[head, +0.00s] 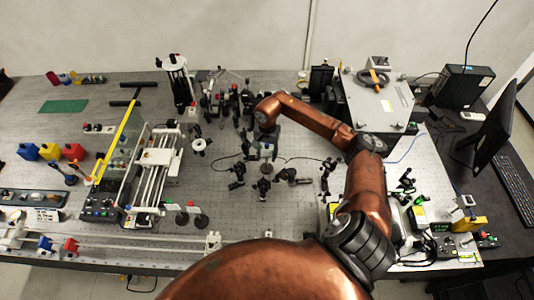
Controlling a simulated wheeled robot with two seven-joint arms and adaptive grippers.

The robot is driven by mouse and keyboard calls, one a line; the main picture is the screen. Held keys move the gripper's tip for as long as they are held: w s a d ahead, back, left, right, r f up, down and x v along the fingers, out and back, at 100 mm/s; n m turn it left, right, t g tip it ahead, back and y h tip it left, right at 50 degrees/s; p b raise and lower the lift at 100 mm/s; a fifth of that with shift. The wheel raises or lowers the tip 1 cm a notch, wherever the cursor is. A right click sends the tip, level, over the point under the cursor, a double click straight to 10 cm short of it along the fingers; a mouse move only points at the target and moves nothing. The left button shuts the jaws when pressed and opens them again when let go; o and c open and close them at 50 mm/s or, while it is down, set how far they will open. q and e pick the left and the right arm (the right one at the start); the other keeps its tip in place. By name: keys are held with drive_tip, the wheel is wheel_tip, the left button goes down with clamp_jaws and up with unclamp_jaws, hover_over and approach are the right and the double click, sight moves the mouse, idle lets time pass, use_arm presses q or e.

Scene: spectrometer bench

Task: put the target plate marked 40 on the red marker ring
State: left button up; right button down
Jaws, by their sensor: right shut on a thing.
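My right arm reaches in from the bottom and bends left over the middle of the bench. My right gripper (265,145) points down there, among small dark optical mounts. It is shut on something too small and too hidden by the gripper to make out. I cannot read a 40 on any plate in this view. I cannot pick out the red marker ring; it may be hidden behind my arm or too small. My left gripper is not in view.
Dark optical mounts (264,187) crowd the bench (225,225) around my right gripper. A rail frame with a yellow edge (117,140) stands to the left. A large grey box (375,100) stands at the back right, and a monitor (492,125) stands at the far right.

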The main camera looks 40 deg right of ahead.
drive_tip(key=shift+w, duration=0.1)
drive_tip(key=shift+f, duration=0.1)
drive_tip(key=c, duration=1.3)
unclamp_jaws()
drive_tip(key=shift+r, duration=0.35)
wheel_tip(320, 180, up, 10)
drive_tip(key=b, duration=0.3)
drive_tip(key=shift+r, duration=0.85)
drive_tip(key=shift+a+f, duration=0.1)
